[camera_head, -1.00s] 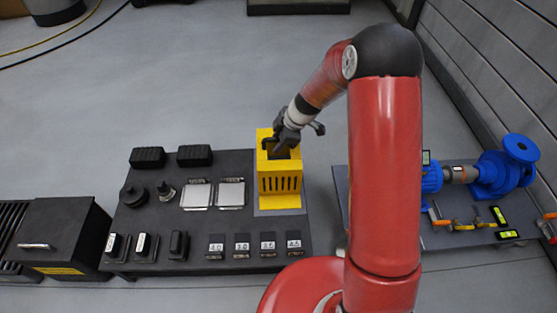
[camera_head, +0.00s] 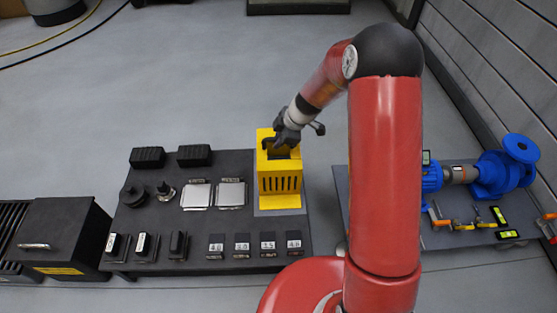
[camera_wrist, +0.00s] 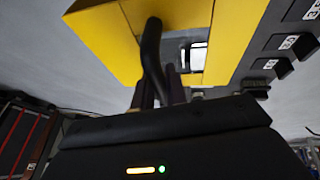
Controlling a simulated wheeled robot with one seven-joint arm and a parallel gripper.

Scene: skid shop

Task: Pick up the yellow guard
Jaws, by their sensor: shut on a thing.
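The yellow guard (camera_head: 280,185) is a box-like piece with dark vertical slots in its front and an open top. It stands upright at the right end of the dark table, over a grey plate. My gripper (camera_head: 284,142) is at the top of the guard and shut on it, seemingly on a dark handle there. In the wrist view the yellow guard (camera_wrist: 105,40) fills the upper part, and a black curved bar (camera_wrist: 151,50) runs down to my gripper (camera_wrist: 165,92). The exact finger contact is partly hidden.
The dark table (camera_head: 215,163) holds black blocks, round fittings, square plates and numbered blocks left of the guard. A blue pump (camera_head: 500,170) stands on a skid at the right, beyond my arm. A dark box (camera_head: 60,235) is at far left.

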